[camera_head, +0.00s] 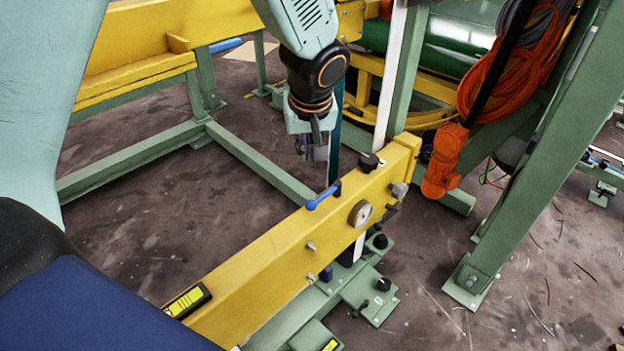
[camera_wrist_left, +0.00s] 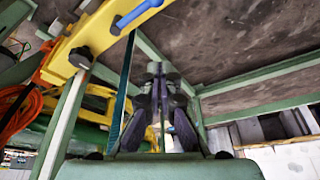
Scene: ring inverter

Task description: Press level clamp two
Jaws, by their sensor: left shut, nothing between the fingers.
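My left gripper (camera_head: 315,148) hangs shut and empty above and behind the yellow beam (camera_head: 262,272), apart from it. In the left wrist view its closed fingers (camera_wrist_left: 160,78) point into free space. A blue lever (camera_head: 323,196) and a black knob (camera_head: 369,161) sit on the beam's upper edge, just below and to the right of the gripper. Both also show in the left wrist view, the blue lever (camera_wrist_left: 138,14) at the top and the black knob (camera_wrist_left: 80,57) at left. I cannot tell which part is level clamp two. My right gripper is out of view.
A round gauge (camera_head: 360,213) and small knobs stick out of the beam's front face. Green frame legs (camera_head: 485,250) and an orange cable coil (camera_head: 510,75) stand at right. Open floor (camera_head: 190,215) lies behind the beam at left.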

